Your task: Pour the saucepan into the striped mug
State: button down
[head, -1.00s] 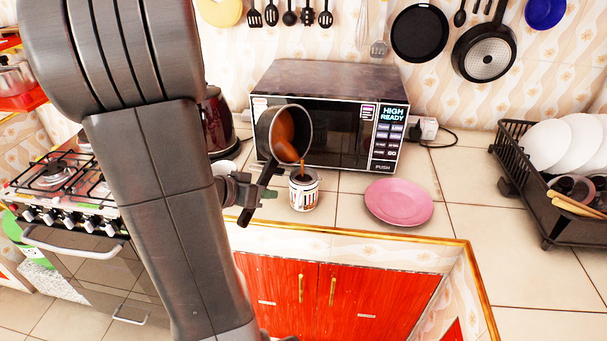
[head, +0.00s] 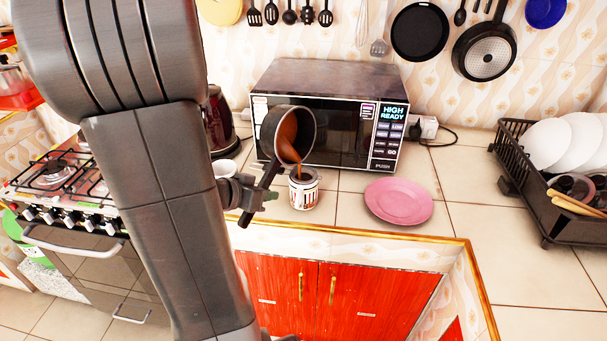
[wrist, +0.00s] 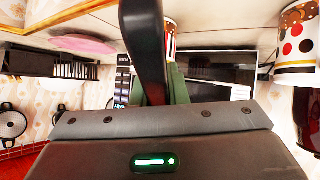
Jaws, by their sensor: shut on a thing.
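The saucepan (head: 268,133) is dark grey outside and tilted steeply, its open mouth facing right and toward me. Brown liquid (head: 289,140) lies inside and runs over the low rim in a thin stream toward the striped mug (head: 304,194). The mug is white with dark and red stripes and stands upright on the counter just below the rim. Its inside looks dark; the level cannot be told. My gripper (head: 262,195) is shut on the saucepan's black handle, left of the mug. The handle (wrist: 145,45) fills the middle of the wrist view and partly hides the mug there.
A microwave (head: 330,85) stands close behind the saucepan. A pink plate (head: 399,201) lies right of the mug. A spotted mug (wrist: 297,48) and a dark red kettle (head: 219,122) stand to the left. A dish rack (head: 530,185) is at far right; bare counter lies before it.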

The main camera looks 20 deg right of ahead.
jog(key=shift+w+f+m+t+b, duration=0.1)
jog(key=shift+f+m+t+b, duration=0.2)
jog(key=shift+f+b, duration=0.15)
dwell(0.4)
